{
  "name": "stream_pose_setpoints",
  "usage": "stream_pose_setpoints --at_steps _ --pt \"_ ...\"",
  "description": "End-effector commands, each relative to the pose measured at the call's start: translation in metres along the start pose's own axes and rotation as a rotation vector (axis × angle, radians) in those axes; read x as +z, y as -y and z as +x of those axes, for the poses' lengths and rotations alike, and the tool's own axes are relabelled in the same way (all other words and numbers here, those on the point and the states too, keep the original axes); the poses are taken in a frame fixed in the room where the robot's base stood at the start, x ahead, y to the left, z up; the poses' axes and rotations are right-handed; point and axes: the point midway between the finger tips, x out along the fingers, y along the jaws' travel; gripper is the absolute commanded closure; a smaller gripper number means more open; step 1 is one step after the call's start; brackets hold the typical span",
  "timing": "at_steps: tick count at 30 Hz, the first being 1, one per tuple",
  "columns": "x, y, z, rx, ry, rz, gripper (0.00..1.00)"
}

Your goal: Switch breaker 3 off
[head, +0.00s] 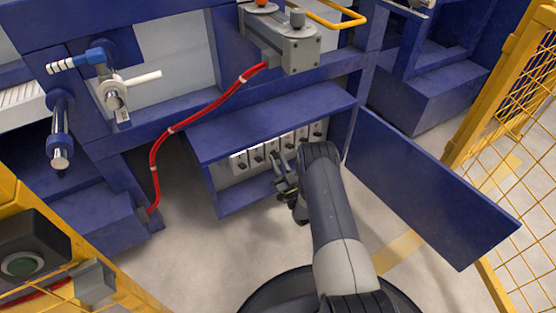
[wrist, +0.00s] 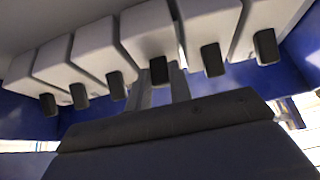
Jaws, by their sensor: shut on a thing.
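A row of white breakers with black levers (head: 257,153) sits inside an open blue cabinet. In the wrist view the row runs across the top, each breaker with a dark lever hanging towards the bottom of the picture. No numbers are readable. My gripper (head: 281,175) reaches into the cabinet at the middle of the row, close to the third breaker from the left in the head view. In the wrist view its fingers (wrist: 163,90) are at one middle lever (wrist: 158,70), shut on it. The contact itself is partly hidden.
The blue cabinet door (head: 430,190) stands open to the right of my arm. A red hose (head: 190,120) runs along the left. Bare floor lies below the cabinet.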

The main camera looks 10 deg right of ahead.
Motion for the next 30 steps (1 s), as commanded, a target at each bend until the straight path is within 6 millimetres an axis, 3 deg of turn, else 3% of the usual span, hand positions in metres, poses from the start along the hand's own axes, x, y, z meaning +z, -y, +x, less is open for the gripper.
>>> stream_pose_setpoints --at_steps 22,23,30 --pt "0.0047 0.0003 -0.0014 0.000 -0.098 0.002 1.00" --pt "0.0047 0.0003 -0.0014 0.000 -0.098 0.002 0.78" --pt "0.0045 0.0001 -0.0010 0.000 -0.098 0.001 0.58"
